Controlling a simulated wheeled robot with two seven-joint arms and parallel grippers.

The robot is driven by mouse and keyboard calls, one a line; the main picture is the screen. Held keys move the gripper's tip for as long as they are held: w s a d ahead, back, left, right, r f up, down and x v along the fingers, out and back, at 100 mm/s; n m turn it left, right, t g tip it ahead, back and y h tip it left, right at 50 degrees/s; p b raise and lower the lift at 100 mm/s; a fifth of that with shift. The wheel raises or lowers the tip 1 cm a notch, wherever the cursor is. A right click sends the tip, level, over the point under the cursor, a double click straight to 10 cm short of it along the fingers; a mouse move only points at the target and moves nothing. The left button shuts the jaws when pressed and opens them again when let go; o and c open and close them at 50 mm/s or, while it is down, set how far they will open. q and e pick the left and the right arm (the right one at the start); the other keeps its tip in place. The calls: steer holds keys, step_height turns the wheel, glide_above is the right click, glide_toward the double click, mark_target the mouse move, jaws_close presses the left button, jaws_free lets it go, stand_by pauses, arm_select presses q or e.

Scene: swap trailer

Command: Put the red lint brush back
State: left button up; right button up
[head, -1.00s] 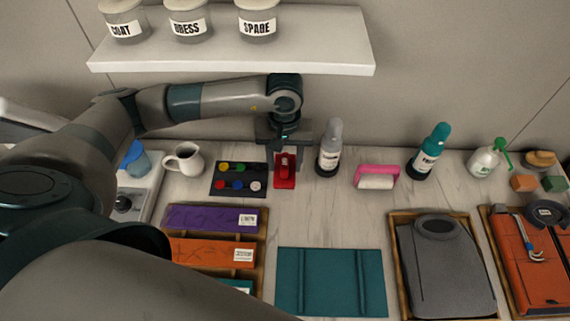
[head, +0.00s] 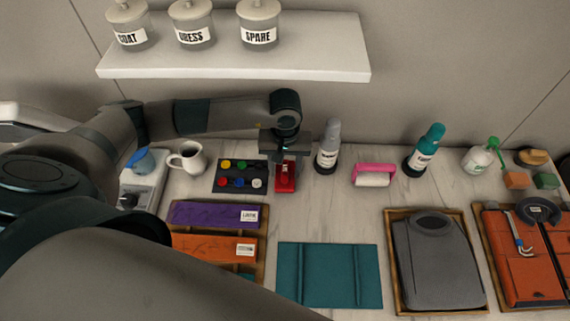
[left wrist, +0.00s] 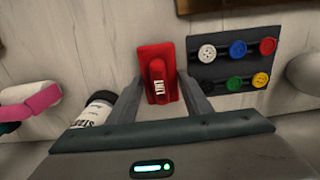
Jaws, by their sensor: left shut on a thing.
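The red lint brush (head: 286,178) is at the back of the counter, between the dark button card and the grey-capped bottle. In the left wrist view the brush (left wrist: 158,72) shows its red back and a handle with a white label. My left gripper (head: 286,160) points down over it, and its two fingers (left wrist: 160,90) are shut on the handle. I cannot tell whether the brush touches the counter. My right gripper is not in view.
The button card (head: 240,176) lies close on the left, and the grey-capped bottle (head: 328,148) stands close on the right. A pink roller (head: 374,175) lies farther right. A shelf with jars (head: 235,62) hangs above. A teal folded mat (head: 330,275) lies in front.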

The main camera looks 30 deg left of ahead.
arm_select(q)
steer(key=shift+f, duration=0.15)
steer(key=o, duration=1)
